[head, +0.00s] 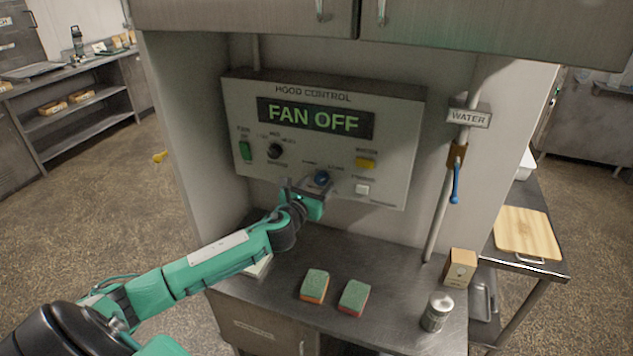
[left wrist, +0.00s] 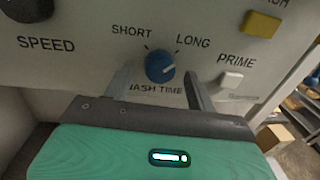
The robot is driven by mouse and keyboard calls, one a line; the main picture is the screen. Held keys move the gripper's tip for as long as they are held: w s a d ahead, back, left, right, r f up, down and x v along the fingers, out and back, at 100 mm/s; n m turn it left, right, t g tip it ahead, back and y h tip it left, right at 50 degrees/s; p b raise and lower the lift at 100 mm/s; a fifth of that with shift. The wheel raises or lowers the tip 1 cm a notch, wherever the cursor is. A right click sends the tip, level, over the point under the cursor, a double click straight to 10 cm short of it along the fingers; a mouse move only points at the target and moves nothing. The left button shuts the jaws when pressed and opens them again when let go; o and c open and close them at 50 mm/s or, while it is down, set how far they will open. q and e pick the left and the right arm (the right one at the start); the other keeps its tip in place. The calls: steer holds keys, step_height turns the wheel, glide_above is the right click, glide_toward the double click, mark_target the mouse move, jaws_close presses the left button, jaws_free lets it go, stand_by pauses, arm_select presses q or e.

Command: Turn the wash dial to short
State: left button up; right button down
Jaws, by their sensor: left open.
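The wash dial is a round blue knob (head: 321,177) low on the grey hood control panel (head: 400,135). In the left wrist view the blue dial (left wrist: 157,60) sits above the words WASH TIME, with SHORT at its upper left and LONG at its upper right. Its white mark points right and slightly up, toward the LONG side. My left gripper (head: 305,187) is open just in front of the panel. In the left wrist view its two fingers (left wrist: 158,78) stand left and right of the dial, with gaps visible; contact is not visible. My right gripper is not in view.
The display (head: 316,118) reads FAN OFF. A black speed knob (head: 275,151), green switch (head: 245,150), yellow button (head: 366,162) and white prime button (head: 362,189) are nearby. Two sponges (head: 314,286) (head: 354,297), a can (head: 437,311) and a box (head: 460,267) stand on the counter below.

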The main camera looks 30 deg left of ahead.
arm_select(q)
steer(key=shift+w, duration=0.2)
steer(key=c, duration=1)
